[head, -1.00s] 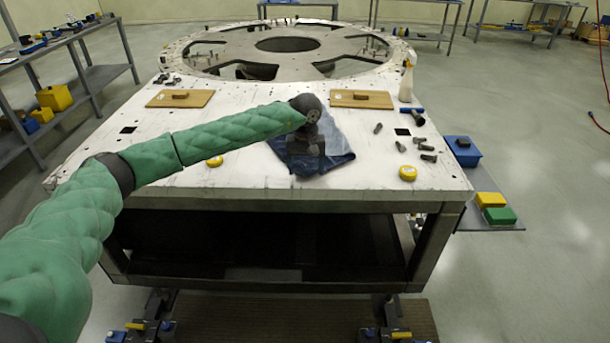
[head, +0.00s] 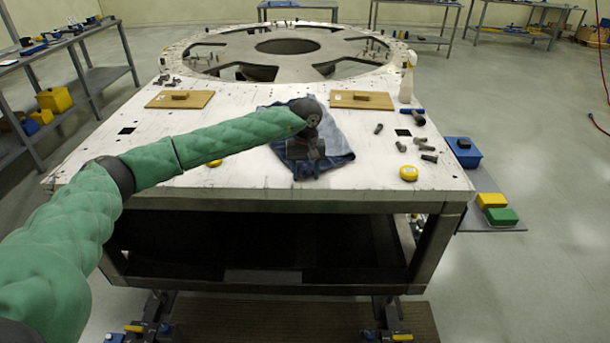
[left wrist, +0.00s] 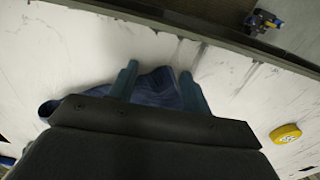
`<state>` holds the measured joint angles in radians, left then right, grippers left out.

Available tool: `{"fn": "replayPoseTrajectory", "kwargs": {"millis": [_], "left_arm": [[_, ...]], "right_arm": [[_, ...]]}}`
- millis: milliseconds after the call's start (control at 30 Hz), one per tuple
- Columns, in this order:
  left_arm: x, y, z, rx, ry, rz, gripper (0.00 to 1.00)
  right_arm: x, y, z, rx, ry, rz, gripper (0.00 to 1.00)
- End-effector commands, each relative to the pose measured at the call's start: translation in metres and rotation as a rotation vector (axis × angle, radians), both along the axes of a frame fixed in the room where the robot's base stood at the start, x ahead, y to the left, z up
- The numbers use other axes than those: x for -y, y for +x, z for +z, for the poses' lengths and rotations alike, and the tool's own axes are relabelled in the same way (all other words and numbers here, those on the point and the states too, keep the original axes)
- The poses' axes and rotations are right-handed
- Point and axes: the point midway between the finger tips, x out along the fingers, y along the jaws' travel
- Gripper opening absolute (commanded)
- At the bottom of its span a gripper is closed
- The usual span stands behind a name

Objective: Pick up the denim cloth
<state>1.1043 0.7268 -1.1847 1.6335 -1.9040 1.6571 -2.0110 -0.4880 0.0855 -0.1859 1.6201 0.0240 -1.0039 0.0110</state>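The dark blue denim cloth (head: 337,145) lies crumpled on the pale plate top near its front edge. My left gripper (head: 305,171) is over the front part of the cloth and hides some of it. In the left wrist view the two fingers (left wrist: 160,82) stand apart, and folds of the cloth (left wrist: 155,92) show between and beside them. The gripper is open; I cannot tell whether the fingers touch the cloth. My right gripper is not in view.
A yellow tape measure (head: 408,173) lies right of the cloth, and another yellow round item (head: 215,163) lies left. Several dark metal parts (head: 429,157) and a spray bottle (head: 407,80) stand right. Two wooden boards (head: 362,100) lie behind.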

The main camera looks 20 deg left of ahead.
Motion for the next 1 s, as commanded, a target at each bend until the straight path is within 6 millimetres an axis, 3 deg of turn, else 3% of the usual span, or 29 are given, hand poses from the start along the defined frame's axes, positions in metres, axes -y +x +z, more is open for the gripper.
{"fn": "replayPoseTrajectory", "kwargs": {"millis": [67, 467, 733, 1000], "left_arm": [[0.0, 0.0, 0.0, 0.0, 0.0, 0.0, 0.4], [0.0, 0.0, -0.001, 0.0, 0.0, 0.0, 0.01], [0.0, 0.0, 0.005, 0.0, 0.0, 0.0, 0.0], [0.0, 0.0, 0.046, 0.002, 0.0, 0.0, 0.0]], "right_arm": [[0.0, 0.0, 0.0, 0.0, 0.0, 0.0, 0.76], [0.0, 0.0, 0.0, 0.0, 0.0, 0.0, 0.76], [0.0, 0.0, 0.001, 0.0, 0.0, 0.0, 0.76], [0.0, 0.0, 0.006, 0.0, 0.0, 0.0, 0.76]]}}
